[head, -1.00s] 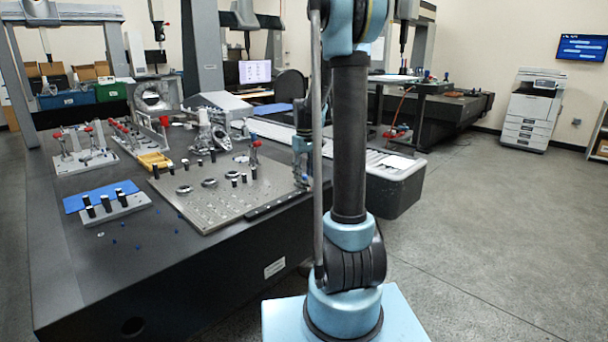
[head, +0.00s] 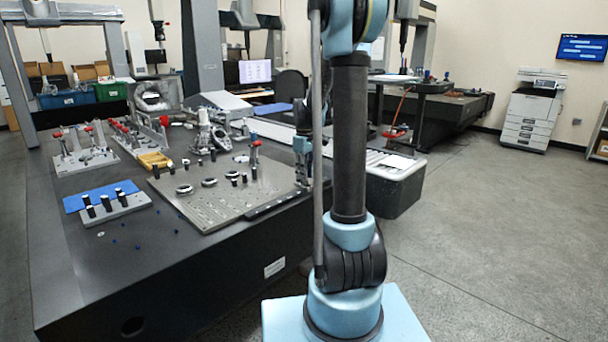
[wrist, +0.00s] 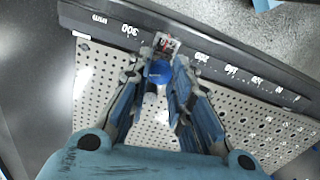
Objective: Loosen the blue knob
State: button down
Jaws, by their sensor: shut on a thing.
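The blue knob (wrist: 159,71) shows in the wrist view as a round blue cap, on a small metal and red piece (wrist: 167,43) at the edge of the perforated plate. My gripper (wrist: 158,77) has its two fingers on either side of the knob, shut on it. In the head view my gripper (head: 302,172) is at the right edge of the plate, partly behind my arm. The knob cannot be made out there.
The perforated plate (head: 205,212) carries rings, black pins and a clamp (head: 255,155). A dark scale bar with white numbers (wrist: 230,62) runs along its edge. A grey block with black pegs (head: 118,208) stands at left. Open floor lies to the right.

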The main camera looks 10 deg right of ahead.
jog(key=shift+n, duration=0.5)
jog(key=c, duration=1.4)
grip_release()
jog(key=shift+r, duration=0.1)
notch_tip(320, 180, up, 12)
jog(key=shift+f, duration=0.15)
